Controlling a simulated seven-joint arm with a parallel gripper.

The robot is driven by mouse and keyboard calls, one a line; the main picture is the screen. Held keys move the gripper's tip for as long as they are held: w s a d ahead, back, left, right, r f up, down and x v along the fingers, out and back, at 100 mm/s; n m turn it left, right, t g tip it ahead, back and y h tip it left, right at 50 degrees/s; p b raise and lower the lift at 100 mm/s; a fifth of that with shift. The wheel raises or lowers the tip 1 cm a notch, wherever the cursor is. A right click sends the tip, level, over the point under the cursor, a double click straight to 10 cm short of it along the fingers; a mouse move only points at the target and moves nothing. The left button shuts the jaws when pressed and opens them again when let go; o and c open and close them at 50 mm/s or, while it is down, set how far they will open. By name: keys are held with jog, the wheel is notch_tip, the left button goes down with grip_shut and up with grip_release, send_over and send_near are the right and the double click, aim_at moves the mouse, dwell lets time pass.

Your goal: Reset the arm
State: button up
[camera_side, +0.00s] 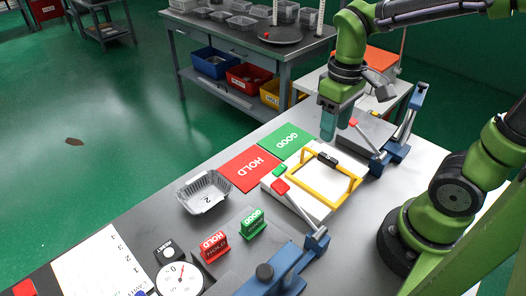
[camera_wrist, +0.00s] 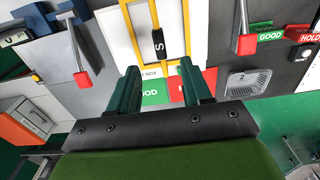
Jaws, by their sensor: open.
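My gripper (camera_side: 328,124) is open and empty, pointing down above the table behind the yellow frame. Its two dark green fingers (camera_wrist: 158,80) stand apart in the wrist view, with nothing between them. The tray also shows at the right in the wrist view (camera_wrist: 248,82). The green GOOD mat (camera_side: 288,142) lies beside the HOLD mat and is bare. A yellow frame (camera_side: 350,190) with a black handle lies over a white plate.
Clamp-like blue fixtures with red-tipped levers stand by the frame, one at the back right (camera_side: 378,160) and one in front (camera_side: 315,242). Small HOLD (camera_side: 214,248) and GOOD (camera_side: 253,224) signs, a RESET button (camera_side: 168,252) and a dial (camera_side: 180,279) stand nearer. A bench (camera_side: 255,45) holds more trays behind.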

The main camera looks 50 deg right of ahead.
notch_tip(320, 180, up, 6)
jog(key=s+a+m+t+y, duration=0.1)
jog(key=a+m+t+y, duration=0.1)
jog(key=t, duration=0.4)
jog(key=shift+s+f+m+t, duration=0.2)
jog(key=shift+m+t, duration=0.2)
jog(key=shift+m, duration=0.5)
jog(key=shift+a+r, duration=0.15)
jog(key=shift+r, duration=0.05)
jog(key=shift+c, duration=0.2)
jog(key=shift+t, duration=0.3)
jog(key=shift+c, duration=1.3)
